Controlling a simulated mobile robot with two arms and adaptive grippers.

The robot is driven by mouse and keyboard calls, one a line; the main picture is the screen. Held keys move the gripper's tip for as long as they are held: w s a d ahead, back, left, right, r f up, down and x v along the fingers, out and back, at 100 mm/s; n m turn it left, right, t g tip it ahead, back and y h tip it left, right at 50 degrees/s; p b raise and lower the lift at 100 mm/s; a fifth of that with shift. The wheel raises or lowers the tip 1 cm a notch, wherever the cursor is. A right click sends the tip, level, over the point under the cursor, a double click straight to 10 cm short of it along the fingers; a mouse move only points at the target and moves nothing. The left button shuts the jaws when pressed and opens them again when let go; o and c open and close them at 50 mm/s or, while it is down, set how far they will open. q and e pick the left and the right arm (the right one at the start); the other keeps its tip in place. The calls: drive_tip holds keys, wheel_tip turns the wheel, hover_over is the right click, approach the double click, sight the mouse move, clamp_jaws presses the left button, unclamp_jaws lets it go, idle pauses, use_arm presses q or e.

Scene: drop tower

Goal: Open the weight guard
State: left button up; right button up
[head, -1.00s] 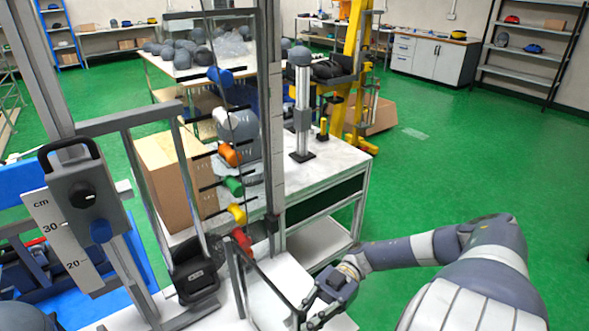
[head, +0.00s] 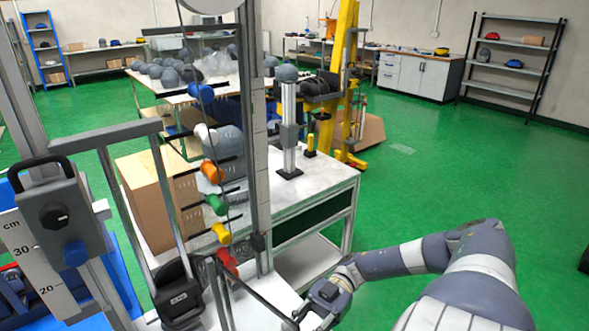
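The weight guard seems to be the clear panel with a thin dark frame (head: 262,298) at the base of the tower, near the bottom middle. Its frame runs from beside the tower's uprights toward my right gripper (head: 312,308). The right gripper is at the guard's near end, touching or very close to it; its fingers are small and partly cut off by the lower edge, so their opening is unclear. A black weight block (head: 177,293) sits between the tower's rails, left of the guard. My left gripper is not in view.
The tower upright (head: 257,150) carries red, yellow, green, orange and blue knobs beside it. A grey box with a black handle (head: 58,212) and a cm scale (head: 38,262) stand at left. A white table (head: 312,185) stands behind. Green floor at right is clear.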

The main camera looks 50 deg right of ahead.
drive_tip(key=shift+d, duration=0.1)
drive_tip(key=shift+w+d, duration=0.1)
drive_tip(key=shift+d, duration=0.1)
drive_tip(key=d, duration=1.1)
drive_tip(key=shift+d, duration=0.25)
idle(0.3)
